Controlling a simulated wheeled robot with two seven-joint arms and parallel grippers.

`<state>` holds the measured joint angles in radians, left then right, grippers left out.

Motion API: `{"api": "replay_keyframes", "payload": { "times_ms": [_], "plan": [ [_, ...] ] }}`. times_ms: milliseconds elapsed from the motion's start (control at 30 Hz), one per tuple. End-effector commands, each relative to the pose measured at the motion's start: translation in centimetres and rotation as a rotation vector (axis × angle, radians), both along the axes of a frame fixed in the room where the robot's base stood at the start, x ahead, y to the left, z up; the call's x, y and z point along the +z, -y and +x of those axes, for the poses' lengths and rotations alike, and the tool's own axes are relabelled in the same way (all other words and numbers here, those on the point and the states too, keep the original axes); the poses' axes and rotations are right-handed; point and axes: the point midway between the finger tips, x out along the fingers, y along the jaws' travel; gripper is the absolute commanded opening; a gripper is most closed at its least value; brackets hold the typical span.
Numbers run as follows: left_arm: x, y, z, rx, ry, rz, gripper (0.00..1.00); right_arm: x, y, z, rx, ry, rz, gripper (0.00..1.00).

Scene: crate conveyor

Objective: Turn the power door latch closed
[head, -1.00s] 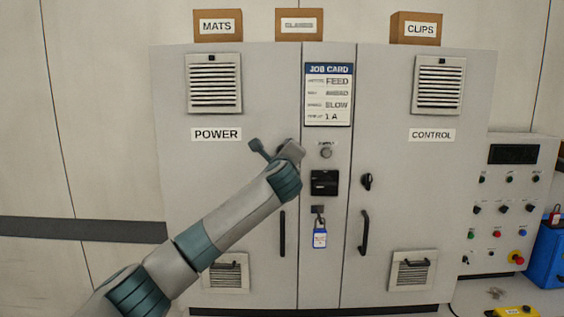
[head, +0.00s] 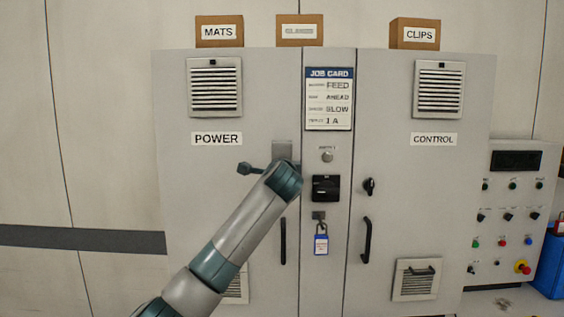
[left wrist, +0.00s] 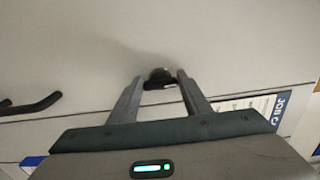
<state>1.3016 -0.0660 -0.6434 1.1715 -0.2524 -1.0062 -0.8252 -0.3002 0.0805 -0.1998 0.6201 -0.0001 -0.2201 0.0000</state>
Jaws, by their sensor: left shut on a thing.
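The power door (head: 190,190) is the left door of the grey cabinet, under a POWER label (head: 217,139), and looks closed. Its black latch (left wrist: 158,74) shows between my fingertips in the left wrist view. My left gripper (left wrist: 158,82) is shut on the latch, one finger on each side. In the head view my wrist hides the latch and fingertips, so I cannot tell the latch's angle there. My right gripper is not in view.
The power door handle (head: 283,240) hangs below my wrist. To the right are a black switch (head: 325,188), a blue padlock (head: 321,244) and the control door's latch (head: 369,186). Boxes stand on the cabinet top. A button panel (head: 512,210) is at far right.

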Motion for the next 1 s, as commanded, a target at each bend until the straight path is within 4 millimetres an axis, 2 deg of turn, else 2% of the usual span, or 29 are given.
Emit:
{"api": "replay_keyframes", "payload": {
  "times_ms": [367,400,467,500,1000],
  "plan": [
    [-0.13,-0.07,0.04,0.001,-0.002,-0.007,0.21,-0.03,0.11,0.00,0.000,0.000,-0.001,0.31],
    [-0.13,-0.07,0.04,0.001,-0.002,-0.007,0.46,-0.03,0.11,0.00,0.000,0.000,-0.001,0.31],
    [-0.13,-0.06,0.03,0.001,-0.002,-0.007,0.60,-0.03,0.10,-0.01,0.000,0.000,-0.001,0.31],
    [-0.12,-0.06,0.03,0.001,-0.002,-0.007,0.62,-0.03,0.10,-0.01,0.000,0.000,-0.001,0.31],
    [-0.10,0.02,-0.63,-0.001,0.001,-0.007,0.62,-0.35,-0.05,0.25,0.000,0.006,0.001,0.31]
  ]
}}
